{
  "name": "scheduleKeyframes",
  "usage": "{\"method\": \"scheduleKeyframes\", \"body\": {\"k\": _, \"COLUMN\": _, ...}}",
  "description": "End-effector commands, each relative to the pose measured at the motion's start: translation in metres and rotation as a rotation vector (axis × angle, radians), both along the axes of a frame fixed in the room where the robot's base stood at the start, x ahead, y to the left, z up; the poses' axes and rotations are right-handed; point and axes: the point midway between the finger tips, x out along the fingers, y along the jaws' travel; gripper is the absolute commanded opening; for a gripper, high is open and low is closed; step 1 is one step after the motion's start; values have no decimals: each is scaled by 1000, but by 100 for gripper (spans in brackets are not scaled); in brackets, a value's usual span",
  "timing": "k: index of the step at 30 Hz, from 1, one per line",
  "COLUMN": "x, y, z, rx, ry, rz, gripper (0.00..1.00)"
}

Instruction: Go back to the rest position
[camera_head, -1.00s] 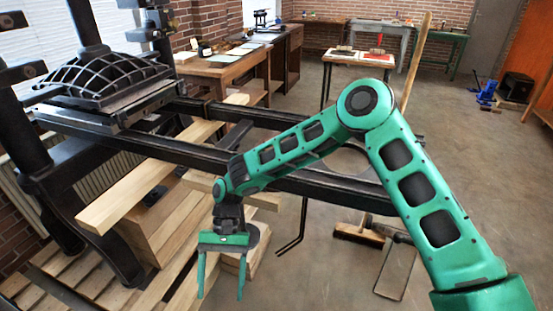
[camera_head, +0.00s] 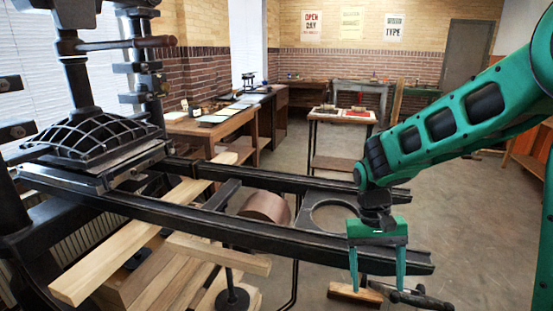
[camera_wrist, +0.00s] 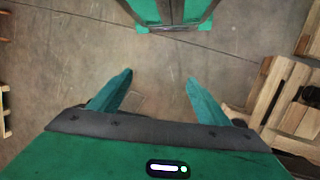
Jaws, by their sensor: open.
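My gripper (camera_head: 377,262) hangs fingers-down at the right in the head view, in front of the near end of the press's black rails. Its two green fingers are apart with nothing between them. In the wrist view my gripper (camera_wrist: 158,82) is also open and empty, with bare concrete floor beyond the fingertips. My green arm reaches in from the right edge of the head view.
A black hand press (camera_head: 95,145) stands at the left, its rails (camera_head: 240,228) running toward my gripper. Wooden beams (camera_head: 130,250) lie under it. A broom head (camera_head: 355,293) is below my gripper. Open floor (camera_head: 465,215) lies at the right.

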Motion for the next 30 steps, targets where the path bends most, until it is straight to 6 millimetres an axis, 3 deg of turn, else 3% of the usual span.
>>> {"method": "scheduleKeyframes", "body": {"k": 1, "x": -8, "y": -20, "z": 12, "rx": -7, "ry": -22, "rz": -28, "gripper": 70}}
{"method": "scheduleKeyframes", "body": {"k": 6, "x": -41, "y": -74, "z": 41, "rx": -17, "ry": -79, "rz": -106, "gripper": 70}}
{"method": "scheduleKeyframes", "body": {"k": 15, "x": -119, "y": -143, "z": 73, "rx": 7, "ry": -178, "rz": -246, "gripper": 70}}
{"method": "scheduleKeyframes", "body": {"k": 24, "x": -186, "y": -168, "z": 77, "rx": 60, "ry": -265, "rz": -347, "gripper": 70}}
{"method": "scheduleKeyframes", "body": {"k": 30, "x": -199, "y": -171, "z": 76, "rx": 74, "ry": -283, "rz": -363, "gripper": 70}}
